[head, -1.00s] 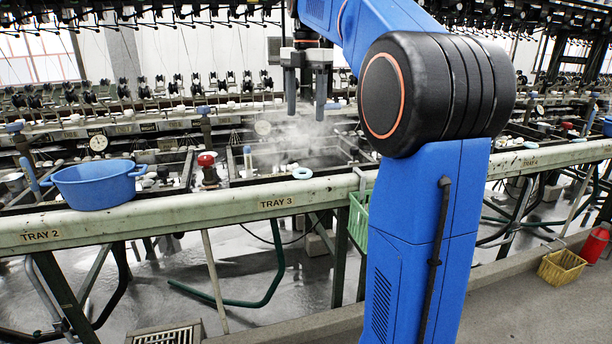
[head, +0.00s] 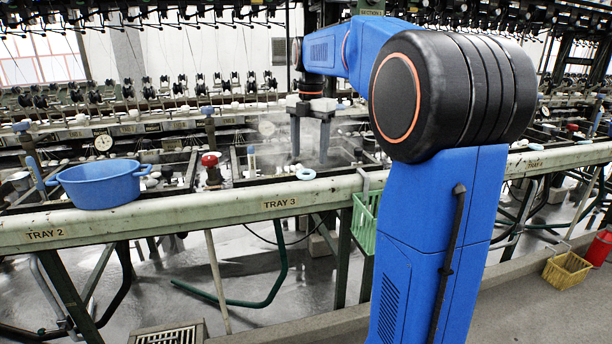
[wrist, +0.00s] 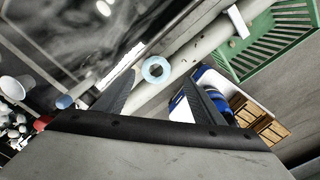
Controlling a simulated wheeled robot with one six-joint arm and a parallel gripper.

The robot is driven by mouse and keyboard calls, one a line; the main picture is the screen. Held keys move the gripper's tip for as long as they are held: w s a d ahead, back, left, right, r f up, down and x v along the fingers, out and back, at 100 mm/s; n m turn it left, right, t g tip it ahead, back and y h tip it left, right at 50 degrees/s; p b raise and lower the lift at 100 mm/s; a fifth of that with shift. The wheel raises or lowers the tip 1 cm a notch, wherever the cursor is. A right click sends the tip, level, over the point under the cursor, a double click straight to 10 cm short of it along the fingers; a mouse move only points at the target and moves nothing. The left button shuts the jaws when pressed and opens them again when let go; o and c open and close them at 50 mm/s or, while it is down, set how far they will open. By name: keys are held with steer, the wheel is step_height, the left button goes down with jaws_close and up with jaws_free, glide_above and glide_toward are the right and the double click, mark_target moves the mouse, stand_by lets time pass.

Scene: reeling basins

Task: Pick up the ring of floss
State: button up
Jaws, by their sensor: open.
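The ring of floss (head: 306,174) is a small pale blue ring lying on the rim of the bench above the TRAY 3 label. In the wrist view the ring (wrist: 146,70) shows with its open centre, lying on the pale rail beyond and between the fingers. My gripper (head: 310,158) points down above the basin, a little behind the ring in the head view. In the wrist view my gripper (wrist: 160,92) is open with its two dark fingers apart and nothing between them. The ring is not touched.
A blue tub (head: 100,184) stands on the rail at the left. A red-topped knob (head: 210,161) rises left of the ring. A green basket (head: 366,214) hangs on the rail's front at the right. A steaming basin (head: 270,160) lies behind the rail.

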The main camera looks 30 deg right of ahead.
mark_target(312, 173)
steer(key=shift+w+d+f, duration=0.1)
steer(key=shift+w+f, duration=0.1)
steer(key=shift+f, duration=1.1)
steer(key=shift+w+d+f, duration=0.1)
steer(key=shift+w+f, duration=0.05)
steer(key=shift+f, duration=1.15)
steer(key=shift+c, duration=0.4)
steer(key=c, duration=0.6)
